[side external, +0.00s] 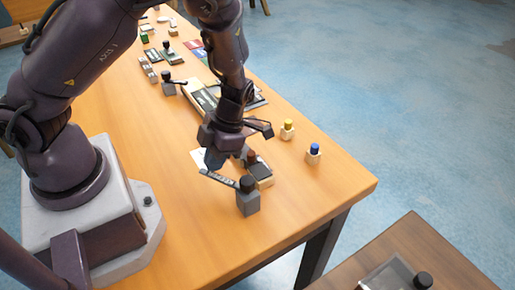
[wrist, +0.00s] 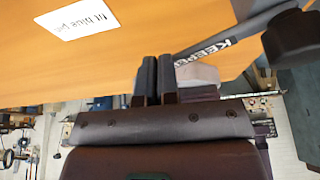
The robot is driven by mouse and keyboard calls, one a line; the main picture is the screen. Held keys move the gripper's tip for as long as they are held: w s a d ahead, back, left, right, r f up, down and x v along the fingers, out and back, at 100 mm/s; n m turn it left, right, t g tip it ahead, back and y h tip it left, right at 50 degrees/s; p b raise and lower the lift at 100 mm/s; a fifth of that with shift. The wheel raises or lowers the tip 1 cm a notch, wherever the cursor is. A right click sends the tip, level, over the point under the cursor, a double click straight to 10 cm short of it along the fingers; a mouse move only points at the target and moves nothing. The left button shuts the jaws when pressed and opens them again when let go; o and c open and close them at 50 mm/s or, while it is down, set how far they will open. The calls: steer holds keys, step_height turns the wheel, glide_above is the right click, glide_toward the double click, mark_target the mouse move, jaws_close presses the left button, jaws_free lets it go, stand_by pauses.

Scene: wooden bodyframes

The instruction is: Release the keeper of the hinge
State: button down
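The keeper is a grey bar lettered "KEEPER" (wrist: 212,48), running from a dark round knob (wrist: 291,36) at the upper right of the wrist view towards my fingers. In the side external view, the bar (side external: 217,177) extends left from a dark knob on a grey post (side external: 248,202). My gripper (wrist: 157,72) has its two fingers together with nothing seen between them. The bar's near end is beside the right finger; I cannot tell if they touch. A small block with a dark top (side external: 260,170) stands behind the post, possibly the hinge. My gripper (side external: 240,148) partly hides it.
A white card (wrist: 77,18) lies on the wooden table (side external: 150,215). A yellow-topped peg (side external: 288,128) and a blue-topped peg (side external: 314,152) stand at the right. Another dark-knobbed post (side external: 168,86) and several small items are farther back. The front of the table is clear.

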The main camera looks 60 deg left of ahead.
steer(key=s, duration=0.1)
steer(key=s+d, duration=0.1)
steer(key=s, duration=0.1)
steer(key=shift+d, duration=0.25)
steer(key=shift+s+d, duration=0.8)
steer(key=shift+s+d+n+h, duration=0.45)
steer(key=shift+d+n, duration=0.3)
steer(key=shift+n, duration=0.35)
steer(key=shift+s+d+n+h, duration=0.2)
steer(key=shift+d+n+h, duration=0.05)
steer(key=shift+d+n, duration=0.3)
steer(key=shift+s+d+n+h, duration=0.2)
steer(key=shift+d+n, duration=0.25)
steer(key=shift+n, duration=0.2)
steer(key=a, duration=0.4)
steer(key=shift+w+a+r, duration=0.1)
steer(key=shift+a, duration=0.1)
steer(key=a+r, duration=0.3)
steer(key=r, duration=0.6)
steer(key=shift+a, duration=0.15)
